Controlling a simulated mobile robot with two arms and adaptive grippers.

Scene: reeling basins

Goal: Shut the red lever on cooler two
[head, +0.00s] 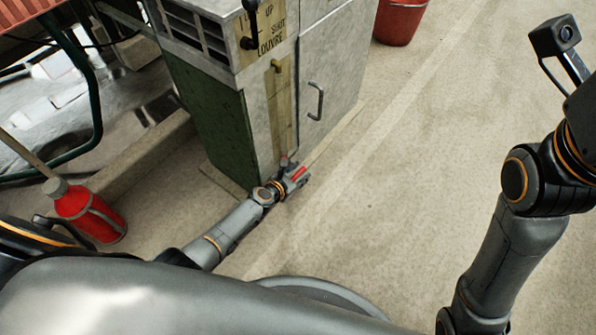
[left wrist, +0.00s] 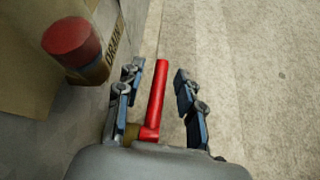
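The red lever (left wrist: 157,95) is a straight bar low on the cooler. In the left wrist view it stands between the two fingers of my left gripper (left wrist: 159,72), with gaps on both sides. The fingers are open and do not visibly grip it. A brass-coloured fitting (left wrist: 131,132) shows near its lower end. In the head view the lever (head: 299,174) is a small red strip at my left gripper (head: 300,181), by the foot of the cooler cabinet (head: 221,125). My right gripper is out of view; only its arm shows.
A round red-topped part (left wrist: 72,40) sits beside a label reading "DRAIN" (left wrist: 117,45). The cabinet's upper front has a black handle (head: 250,22) by a louvre label. A red bottle (head: 88,212) stands left, a red bucket (head: 399,22) behind. Floor right of the cabinet is clear.

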